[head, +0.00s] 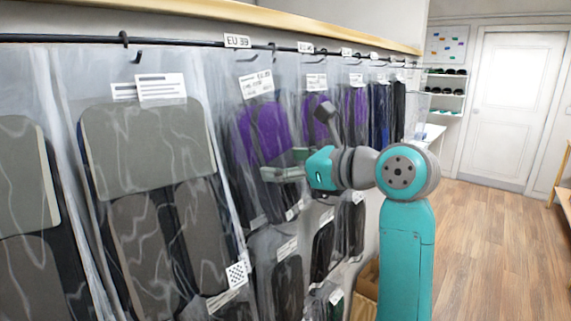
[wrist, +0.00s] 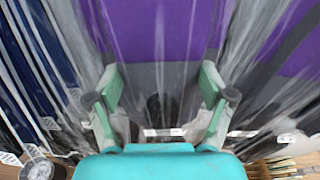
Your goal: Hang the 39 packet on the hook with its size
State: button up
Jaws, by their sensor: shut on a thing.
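My gripper (head: 284,164) is at the middle of the head view, its two pale green fingers against a clear packet with a purple and dark insole sheet (head: 262,130). It is shut on this packet. In the wrist view the fingers (wrist: 158,88) stand on either side of its grey lower band, with the purple sheet (wrist: 158,30) above. A white label (head: 257,84) is at its top; its print is too small to read surely. A size tag reading EU 39 (head: 237,41) sits on the dark rail above. I cannot tell whether the packet's top is on a hook.
A large grey packet (head: 150,150) hangs at the left, close by. More purple packets (head: 355,110) and blue and black packets (head: 385,110) hang farther along the rail. A lower row of dark packets (head: 287,280) hangs below. Wooden floor (head: 490,220) is clear at the right.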

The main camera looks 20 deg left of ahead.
dwell(0.3)
jog(key=o, duration=1.1)
jog(key=shift+f, duration=0.1)
